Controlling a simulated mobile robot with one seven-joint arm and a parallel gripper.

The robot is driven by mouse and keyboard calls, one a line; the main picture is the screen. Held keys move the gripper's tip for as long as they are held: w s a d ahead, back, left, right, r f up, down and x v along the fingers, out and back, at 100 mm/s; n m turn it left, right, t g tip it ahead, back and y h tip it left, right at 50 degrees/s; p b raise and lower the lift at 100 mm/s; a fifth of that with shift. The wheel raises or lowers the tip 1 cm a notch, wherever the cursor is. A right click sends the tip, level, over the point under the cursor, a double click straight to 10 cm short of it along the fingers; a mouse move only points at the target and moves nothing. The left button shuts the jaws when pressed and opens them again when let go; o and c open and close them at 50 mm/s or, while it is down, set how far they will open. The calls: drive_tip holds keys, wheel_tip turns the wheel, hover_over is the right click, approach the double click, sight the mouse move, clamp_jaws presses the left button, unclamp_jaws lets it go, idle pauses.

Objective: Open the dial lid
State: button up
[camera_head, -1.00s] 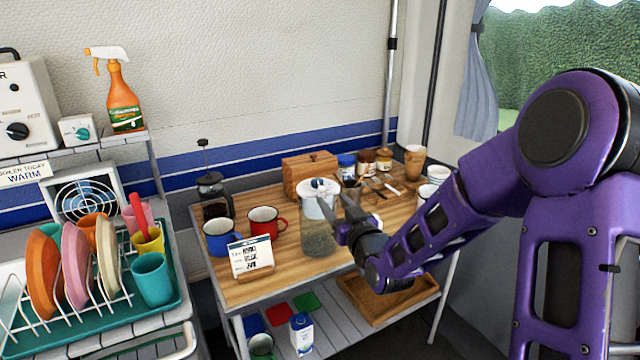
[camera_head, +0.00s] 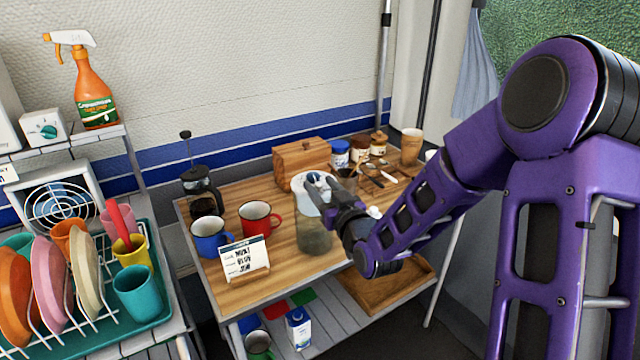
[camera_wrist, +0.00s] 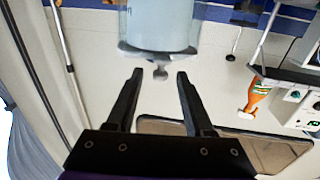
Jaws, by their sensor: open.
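A clear jar (camera_head: 314,238) with a white round lid (camera_head: 299,184) stands on the wooden table top. My gripper (camera_head: 322,184) is at the lid's right side, and its fingers hide part of the lid. In the wrist view, which is upside down, the pale jar (camera_wrist: 163,22) is at the top with a small knob (camera_wrist: 160,74) below it. The open fingers of my gripper (camera_wrist: 160,75) lie on either side of the knob in the picture, with gaps on both sides. Nothing is held.
A sign card (camera_head: 245,259), a red mug (camera_head: 258,218) and a blue mug (camera_head: 210,237) stand left of the jar. A French press (camera_head: 202,190) is behind the mugs. A wooden box (camera_head: 300,158) and small jars (camera_head: 359,149) stand behind the lid.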

clamp_jaws()
idle(1.4)
